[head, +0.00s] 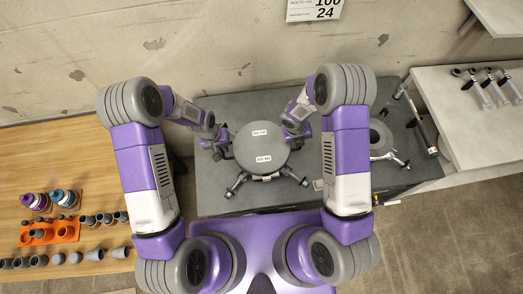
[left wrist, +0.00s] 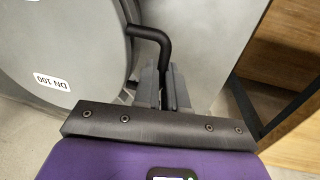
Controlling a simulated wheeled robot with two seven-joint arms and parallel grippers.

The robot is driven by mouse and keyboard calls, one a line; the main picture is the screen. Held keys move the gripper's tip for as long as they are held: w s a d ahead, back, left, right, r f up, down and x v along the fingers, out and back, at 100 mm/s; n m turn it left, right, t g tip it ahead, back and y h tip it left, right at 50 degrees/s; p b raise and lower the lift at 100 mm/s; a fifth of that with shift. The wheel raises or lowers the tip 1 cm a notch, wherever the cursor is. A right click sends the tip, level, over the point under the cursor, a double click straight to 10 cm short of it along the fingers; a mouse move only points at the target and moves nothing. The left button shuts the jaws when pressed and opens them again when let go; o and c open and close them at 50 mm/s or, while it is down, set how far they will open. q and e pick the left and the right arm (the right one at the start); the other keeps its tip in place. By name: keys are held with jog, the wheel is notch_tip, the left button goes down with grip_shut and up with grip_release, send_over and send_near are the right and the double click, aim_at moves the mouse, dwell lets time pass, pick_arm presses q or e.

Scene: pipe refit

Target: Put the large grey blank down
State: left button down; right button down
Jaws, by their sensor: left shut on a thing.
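The large grey blank (head: 262,146) is a round disc with two white labels, above the dark grey worktop in the head view. It also shows at the left of the left wrist view (left wrist: 70,45), with a label reading DN 100. My left gripper (head: 221,143) is at its left edge, shut on the bent black handle (left wrist: 152,34) of the blank. My right gripper (head: 296,136) is at its right edge; its fingertips are too small and covered to read. Metal bolt-like legs (head: 236,185) stick out from under the blank. What lies beneath it is hidden.
The dark grey worktop (head: 225,204) has a grey ring (head: 378,142), a metal tool (head: 391,158) and a long-handled tool (head: 416,122) on its right. A wooden table (head: 60,160) at left holds an orange tray (head: 48,232) and several pipe pieces. A right bench (head: 455,125) holds several wrenches.

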pick_arm(q)
jog(key=shift+w+f, duration=0.1)
jog(key=shift+f, duration=0.25)
pick_arm(e)
jog(key=shift+f, duration=0.35)
pick_arm(q)
jog(key=c, duration=1.6)
grip_release()
jog(key=shift+f+b, duration=0.15)
jog(key=shift+b, duration=0.2)
jog(key=shift+c, duration=0.2)
pick_arm(e)
jog(key=c, duration=1.6)
grip_release()
jog(key=shift+f, duration=0.15)
jog(key=shift+c, duration=0.2)
pick_arm(q)
jog(key=o, duration=0.5)
jog(key=shift+c, duration=0.2)
pick_arm(e)
jog(key=o, duration=0.5)
jog(key=shift+c, duration=0.2)
jog(key=shift+r, duration=0.2)
pick_arm(q)
notch_tip(320, 180, up, 12)
jog(key=a, duration=0.2)
pick_arm(e)
jog(key=v, duration=1.2)
